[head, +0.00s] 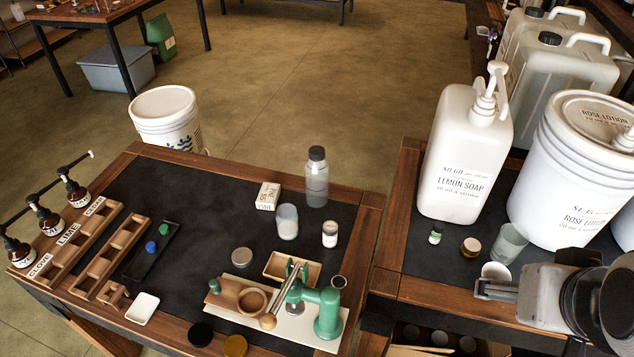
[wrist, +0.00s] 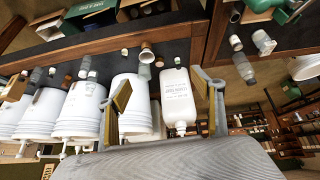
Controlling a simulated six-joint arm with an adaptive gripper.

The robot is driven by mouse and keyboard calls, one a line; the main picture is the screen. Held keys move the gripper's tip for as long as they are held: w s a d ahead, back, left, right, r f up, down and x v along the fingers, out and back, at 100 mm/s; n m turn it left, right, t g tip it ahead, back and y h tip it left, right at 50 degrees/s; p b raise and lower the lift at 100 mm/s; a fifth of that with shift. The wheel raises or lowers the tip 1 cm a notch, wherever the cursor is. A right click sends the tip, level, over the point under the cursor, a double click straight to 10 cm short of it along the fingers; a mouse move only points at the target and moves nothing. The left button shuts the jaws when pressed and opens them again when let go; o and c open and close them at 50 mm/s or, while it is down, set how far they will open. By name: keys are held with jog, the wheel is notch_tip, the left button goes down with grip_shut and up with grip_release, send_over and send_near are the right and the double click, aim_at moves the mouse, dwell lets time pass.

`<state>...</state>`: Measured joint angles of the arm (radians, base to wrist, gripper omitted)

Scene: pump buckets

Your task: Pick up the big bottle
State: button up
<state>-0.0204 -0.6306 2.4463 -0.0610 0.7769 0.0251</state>
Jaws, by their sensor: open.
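A large white pump bottle labelled LEMON SOAP (head: 462,160) stands upright at the back left of the right table. It also shows upside down in the wrist view (wrist: 178,98), between my spread fingers in the picture and apart from them. A smaller clear bottle with a dark cap (head: 317,178) stands at the back right of the left table. My gripper (head: 492,288) is open and empty at the front of the right table, nearer the camera than the pump bottle. Both its fingers show in the wrist view (wrist: 163,92).
A white ROSE LOTION bucket (head: 570,175) stands close right of the pump bottle. A small green-capped vial (head: 436,236), an amber jar (head: 471,247), a clear glass (head: 510,243) and a white cup (head: 495,271) stand between my gripper and the pump bottle. Grey jerrycans (head: 555,85) stand behind.

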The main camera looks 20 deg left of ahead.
jog(key=w+a+n+t, duration=0.2)
jog(key=w+a, duration=0.1)
jog(key=w, duration=1.6)
jog(key=w+a+f+n+t+y, duration=0.1)
jog(key=w+a+f, duration=0.1)
jog(key=w+a, duration=0.3)
jog(key=w+a+f+n+t+y, duration=0.1)
jog(key=w+a+f+n, duration=0.15)
jog(key=w, duration=0.55)
jog(key=n+y, duration=0.4)
jog(key=y, duration=0.3)
send_near(323, 184)
jog(key=w+d+r, duration=0.4)
jog(key=w+r, duration=0.1)
jog(key=w, duration=0.2)
jog(key=a+f, duration=0.2)
jog(key=s+a+f+g+y, duration=0.1)
jog(key=a+f, duration=0.1)
jog(key=a+f+n+g+y, duration=0.1)
jog(key=f, duration=0.1)
jog(key=shift+s+a+f, duration=0.2)
jog(key=shift+s+a, duration=0.2)
jog(key=shift+s+a+f+g+y, duration=0.2)
jog(key=shift+a+f+g+y, duration=0.1)
jog(key=shift+a, duration=0.05)
